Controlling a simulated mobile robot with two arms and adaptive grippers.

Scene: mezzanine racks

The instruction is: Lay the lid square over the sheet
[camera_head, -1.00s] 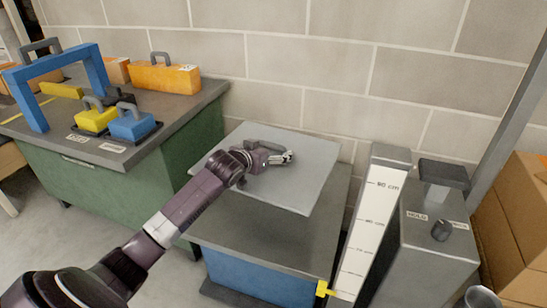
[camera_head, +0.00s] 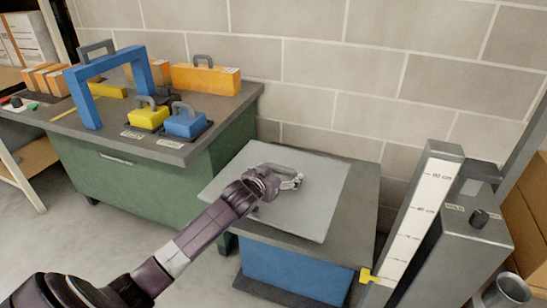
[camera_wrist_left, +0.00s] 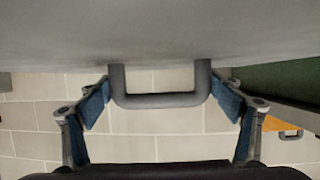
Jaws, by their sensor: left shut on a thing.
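The lid is a flat light-grey plate (camera_head: 312,215) with a grey loop handle, seen over the dark grey top (camera_head: 350,215) of a low blue stand. My left gripper (camera_head: 290,181) is shut on the handle. In the left wrist view the handle (camera_wrist_left: 160,101) sits between the two blue-padded fingers, with the lid's underside or face filling the top. The lid reaches past the stand's left edge and looks turned a little against it. I cannot tell whether it touches the top. No sheet shows; the lid covers much of the top. My right gripper is not in view.
A green bench (camera_head: 150,180) at the left carries a blue arch (camera_head: 105,75), yellow and blue handled blocks (camera_head: 185,122) and an orange case (camera_head: 207,78). A white height scale (camera_head: 425,200) and grey machine stand (camera_head: 455,250) are close at the right. A block wall is behind.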

